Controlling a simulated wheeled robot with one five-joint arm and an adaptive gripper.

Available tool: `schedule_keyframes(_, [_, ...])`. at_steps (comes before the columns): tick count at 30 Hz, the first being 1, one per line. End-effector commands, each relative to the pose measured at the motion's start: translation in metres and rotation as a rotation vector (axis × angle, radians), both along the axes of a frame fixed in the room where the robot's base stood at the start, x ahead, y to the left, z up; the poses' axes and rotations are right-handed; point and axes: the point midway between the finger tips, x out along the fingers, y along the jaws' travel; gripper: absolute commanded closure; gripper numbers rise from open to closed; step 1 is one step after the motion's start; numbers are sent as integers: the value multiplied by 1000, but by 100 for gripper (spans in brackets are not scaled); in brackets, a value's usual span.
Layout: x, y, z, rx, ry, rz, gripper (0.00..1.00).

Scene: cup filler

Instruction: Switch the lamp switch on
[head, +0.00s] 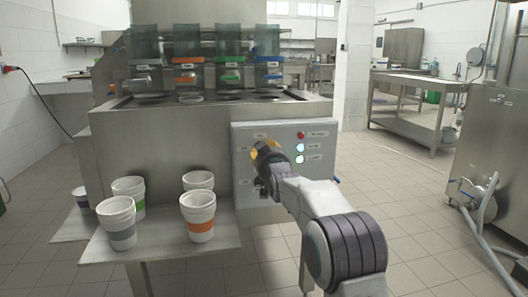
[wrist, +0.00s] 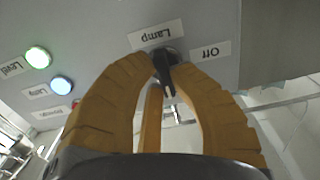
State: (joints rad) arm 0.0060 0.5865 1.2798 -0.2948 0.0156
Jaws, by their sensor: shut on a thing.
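The lamp switch (wrist: 167,73) is a black knob on the grey control panel (head: 242,188). In the wrist view a "Lamp" label (wrist: 155,35) is beside it and an "Off" label (wrist: 210,51) is to its right; both read upside down. My gripper (head: 264,154) has yellow-orange fingers and reaches the panel's left part, hiding the switch in the head view. In the wrist view the fingers are closed around the black knob. The knob's lever points down the picture between them; I cannot tell its exact setting.
The panel carries a red light (head: 300,134), a lit blue light (wrist: 61,84) and a lit green light (wrist: 38,57). Stacked cups, including an orange-banded one (head: 198,213), stand on the shelf (head: 160,250) at left. Open tiled floor lies to the right.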

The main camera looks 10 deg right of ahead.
Motion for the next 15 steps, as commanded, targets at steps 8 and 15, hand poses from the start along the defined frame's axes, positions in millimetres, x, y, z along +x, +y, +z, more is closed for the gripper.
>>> schedule_keyframes(8, [0, 1, 1, 0, -3, 2, 63])
schedule_keyframes(15, [0, 1, 1, 0, -1, 1, 55])
